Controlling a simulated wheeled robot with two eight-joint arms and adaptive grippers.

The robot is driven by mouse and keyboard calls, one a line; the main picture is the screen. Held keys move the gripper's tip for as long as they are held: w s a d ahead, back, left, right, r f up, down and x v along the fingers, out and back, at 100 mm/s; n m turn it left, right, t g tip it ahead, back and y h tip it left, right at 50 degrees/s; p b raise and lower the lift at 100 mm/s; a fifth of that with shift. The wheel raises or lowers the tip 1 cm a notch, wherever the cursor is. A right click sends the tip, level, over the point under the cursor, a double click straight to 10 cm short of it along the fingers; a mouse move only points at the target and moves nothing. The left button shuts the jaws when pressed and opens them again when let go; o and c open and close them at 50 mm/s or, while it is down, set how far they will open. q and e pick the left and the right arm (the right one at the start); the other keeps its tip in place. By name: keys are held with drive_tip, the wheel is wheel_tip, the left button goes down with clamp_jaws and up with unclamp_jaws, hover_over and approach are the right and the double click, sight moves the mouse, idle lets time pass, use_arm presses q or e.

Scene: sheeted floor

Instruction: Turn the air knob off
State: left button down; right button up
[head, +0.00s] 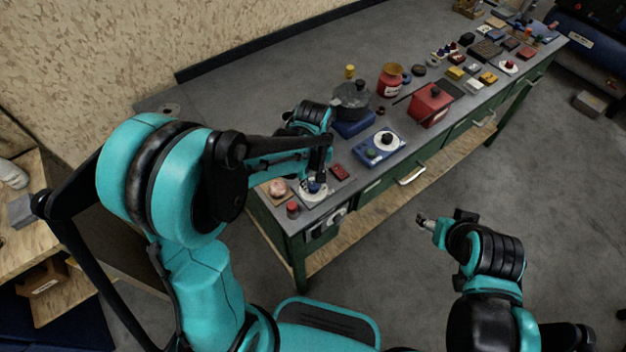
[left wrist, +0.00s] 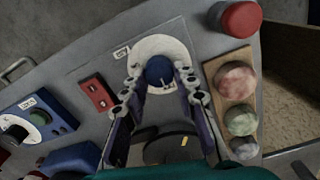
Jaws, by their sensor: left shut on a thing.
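A round blue knob (left wrist: 159,70) sits on a white dial plate (left wrist: 166,44) on the grey bench top, with a small white label beside it in the left wrist view. A pale pointer mark shows on the knob. My left gripper (left wrist: 160,80) is shut on the blue knob, one finger on each side. In the head view my left gripper (head: 318,178) reaches down to the white dial plate (head: 312,196) near the bench's near end and partly hides the knob. My right gripper (head: 428,221) hangs over the floor away from the bench; its finger opening is too small to judge.
Beside the dial are a small red block (left wrist: 97,94), a red button (left wrist: 240,18) and a wooden strip with coloured domes (left wrist: 236,82). A blue box with a white dial (head: 378,148), a black pot (head: 352,98) and a red box (head: 430,104) stand further along the bench.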

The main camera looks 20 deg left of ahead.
sight(313, 184)
use_arm(q)
drive_tip(key=c, duration=1.2)
unclamp_jaws()
wheel_tip(313, 184, up, 12)
drive_tip(key=s+a+m+t, duration=0.1)
drive_tip(key=s+m+t, duration=0.1)
drive_tip(key=s, duration=0.1)
drive_tip(key=s+a+m+t, duration=0.2)
drive_tip(key=s+m, duration=0.1)
drive_tip(key=s, duration=0.1)
drive_tip(key=s+a+m+t, duration=0.1)
drive_tip(key=s+m+t, duration=0.2)
drive_tip(key=shift+s+a+r, duration=0.15)
drive_tip(key=shift+s+a, duration=0.05)
drive_tip(key=shift+s, duration=0.15)
